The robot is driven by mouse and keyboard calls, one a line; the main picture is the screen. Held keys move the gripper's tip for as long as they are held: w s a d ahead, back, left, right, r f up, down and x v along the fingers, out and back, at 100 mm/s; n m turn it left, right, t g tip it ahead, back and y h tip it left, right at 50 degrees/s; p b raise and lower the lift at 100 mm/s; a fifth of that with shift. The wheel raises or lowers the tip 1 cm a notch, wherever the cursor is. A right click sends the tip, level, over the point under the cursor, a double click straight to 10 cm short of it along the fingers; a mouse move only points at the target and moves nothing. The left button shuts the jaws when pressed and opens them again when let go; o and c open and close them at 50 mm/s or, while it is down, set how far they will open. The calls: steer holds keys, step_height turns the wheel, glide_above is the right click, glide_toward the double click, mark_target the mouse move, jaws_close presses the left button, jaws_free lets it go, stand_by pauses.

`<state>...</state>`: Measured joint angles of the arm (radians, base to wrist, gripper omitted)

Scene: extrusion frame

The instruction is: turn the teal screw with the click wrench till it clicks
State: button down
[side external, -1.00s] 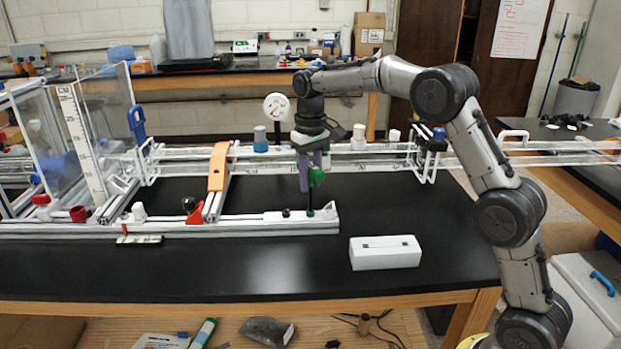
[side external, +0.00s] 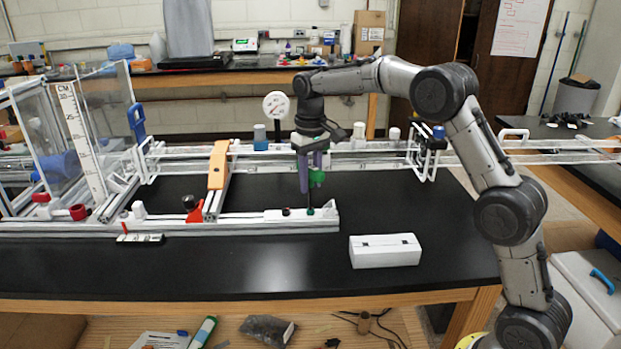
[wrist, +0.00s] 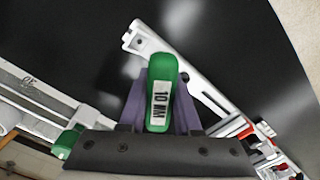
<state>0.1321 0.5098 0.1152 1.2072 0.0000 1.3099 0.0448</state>
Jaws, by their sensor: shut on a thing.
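The click wrench has a green handle (side external: 317,178) and a dark shaft pointing down. In the wrist view its green handle (wrist: 161,95) bears a "10 MM" label. My gripper (side external: 314,176) has purple fingers shut on this handle, one on each side, and holds the wrench upright. The teal screw (side external: 310,211) is at the right end of the white front rail (side external: 250,218), directly under the shaft. The shaft's lower end appears to be at the screw, but the contact is too small to make out. The handle and fingers hide the screw in the wrist view.
A dark red screw (side external: 286,211) is just left on the same rail. A white block with dark slots (side external: 385,250) lies in front right. An orange-topped crossbar (side external: 217,168) stands left. A gauge (side external: 276,106) stands behind. The black tabletop (side external: 270,265) in front is clear.

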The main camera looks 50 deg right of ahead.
steer(key=shift+f, duration=0.3)
stand_by(0.5)
steer(key=shift+m, duration=0.8)
steer(key=shift+f+m, duration=0.1)
steer(key=shift+m, duration=0.6)
steer(key=shift+m, duration=0.8)
